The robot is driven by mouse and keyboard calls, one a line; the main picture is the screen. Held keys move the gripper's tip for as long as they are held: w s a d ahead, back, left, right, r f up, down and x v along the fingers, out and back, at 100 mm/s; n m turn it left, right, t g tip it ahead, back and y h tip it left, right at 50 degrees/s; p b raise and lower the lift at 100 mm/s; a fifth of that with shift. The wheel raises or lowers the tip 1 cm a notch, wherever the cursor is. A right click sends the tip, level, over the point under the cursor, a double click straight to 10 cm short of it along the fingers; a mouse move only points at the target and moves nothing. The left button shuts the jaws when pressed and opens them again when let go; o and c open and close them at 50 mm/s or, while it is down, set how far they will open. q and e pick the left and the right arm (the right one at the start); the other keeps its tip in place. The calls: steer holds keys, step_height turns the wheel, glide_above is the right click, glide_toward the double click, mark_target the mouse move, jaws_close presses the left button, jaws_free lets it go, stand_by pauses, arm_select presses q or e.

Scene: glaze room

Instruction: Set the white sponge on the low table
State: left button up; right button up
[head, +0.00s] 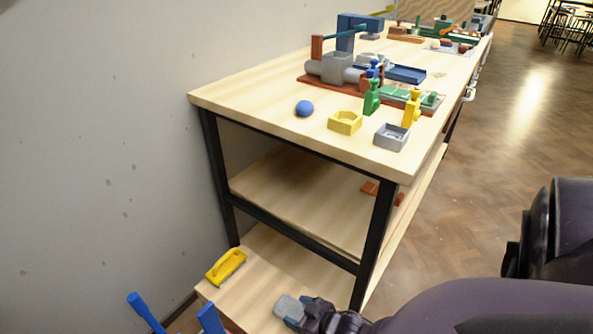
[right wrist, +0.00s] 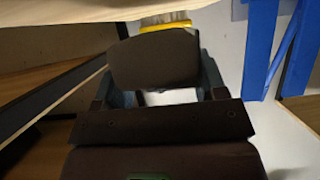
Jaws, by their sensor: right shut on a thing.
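The white sponge (head: 287,306) shows as a pale grey block at the bottom of the head view. My right gripper (head: 303,312) is shut on it. In the right wrist view the held block (right wrist: 155,60) looks dark, in shadow, between the fingers of my gripper (right wrist: 158,92). The low table (head: 262,283) is the pale wooden surface below the big workbench. The sponge overlaps its front part in the head view; whether it touches the top I cannot tell. My left gripper is out of view.
A yellow handled tool (head: 226,266) lies at the low table's left end; yellow also shows in the right wrist view (right wrist: 165,26). Blue uprights (head: 211,319) stand at its near side. The workbench (head: 255,103), with a black leg (head: 374,240), overhangs behind.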

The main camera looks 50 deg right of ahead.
mark_target(300, 317)
steer(key=shift+s+f, duration=0.25)
steer(key=shift+f, duration=0.9)
steer(key=shift+w+f+b, duration=0.1)
steer(key=shift+f+b, duration=0.2)
steer(key=shift+b, duration=0.05)
steer(key=shift+w+r, duration=0.1)
steer(key=shift+r, duration=0.1)
steer(key=shift+f, duration=0.25)
steer(key=o, duration=1)
steer(key=shift+r, duration=0.1)
steer(key=shift+c, duration=0.2)
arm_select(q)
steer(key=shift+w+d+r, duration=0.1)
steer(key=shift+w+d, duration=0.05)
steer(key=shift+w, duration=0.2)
